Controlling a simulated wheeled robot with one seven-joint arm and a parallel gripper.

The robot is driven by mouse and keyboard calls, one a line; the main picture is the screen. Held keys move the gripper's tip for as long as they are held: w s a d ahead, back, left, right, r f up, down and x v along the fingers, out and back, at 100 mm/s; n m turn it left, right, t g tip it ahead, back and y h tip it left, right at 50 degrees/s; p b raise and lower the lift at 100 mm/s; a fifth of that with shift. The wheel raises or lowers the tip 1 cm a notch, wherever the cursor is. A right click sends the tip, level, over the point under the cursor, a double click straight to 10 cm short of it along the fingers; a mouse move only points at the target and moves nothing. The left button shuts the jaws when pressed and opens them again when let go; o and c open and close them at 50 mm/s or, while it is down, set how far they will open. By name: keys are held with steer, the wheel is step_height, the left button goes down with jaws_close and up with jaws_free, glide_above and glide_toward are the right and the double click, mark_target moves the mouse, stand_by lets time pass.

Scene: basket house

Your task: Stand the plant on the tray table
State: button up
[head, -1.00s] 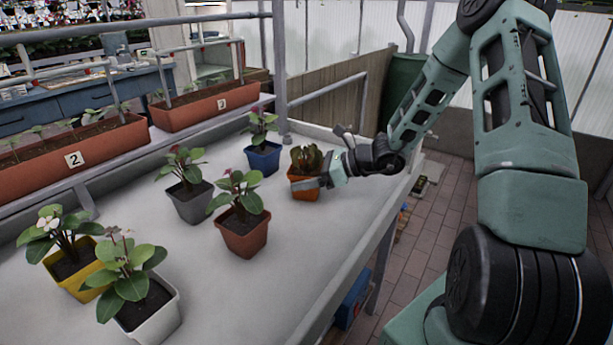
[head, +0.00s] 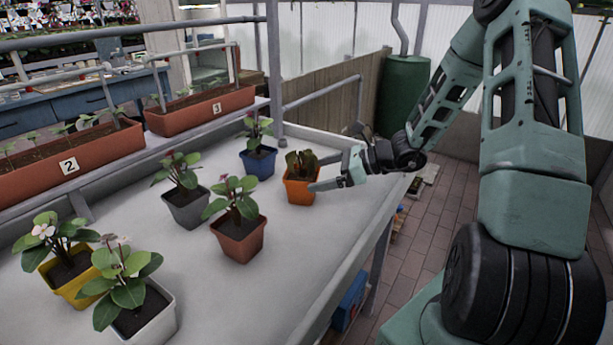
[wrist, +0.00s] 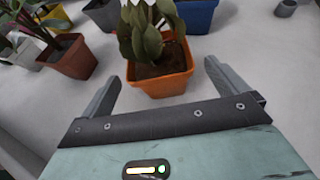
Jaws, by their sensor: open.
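A plant with dull brownish-green leaves stands upright in an orange pot (head: 300,191) on the pale bench (head: 285,270), near its right edge. My gripper (head: 320,173) is open beside the pot's right side in the head view. In the wrist view the same orange pot (wrist: 163,84) is just ahead of my gripper (wrist: 160,78), between the lines of its two fingers. The fingers are apart with clear gaps to the pot on both sides. I cannot tell which surface is the tray table.
Other potted plants stand left of the orange pot: blue (head: 259,163), terracotta (head: 238,240), grey (head: 187,207), yellow (head: 72,280) and white (head: 147,318). Long planters (head: 202,112) and a metal rail (head: 325,92) line the back. The bench front is bare.

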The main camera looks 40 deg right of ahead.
steer(key=v, duration=0.6)
steer(key=s+a+r+n+g, duration=0.1)
steer(key=s+a+n+g, duration=0.2)
steer(key=a+n+g, duration=0.55)
steer(key=s+a+r+n+g, duration=0.1)
steer(key=s+a+n, duration=0.3)
steer(key=a, duration=0.9)
steer(key=s+a+r+n+h, duration=0.1)
steer(key=s+a+n+h, duration=0.3)
steer(key=n, duration=0.7)
steer(key=s+a+r+n+h, duration=0.1)
steer(key=s+a+n+h, duration=0.3)
steer(key=s+a+n, duration=0.4)
steer(key=s+n, duration=0.3)
steer(key=n, duration=0.1)
steer(key=shift+s, duration=0.35)
steer(key=shift+a+g, duration=0.1)
steer(key=shift+g, duration=0.15)
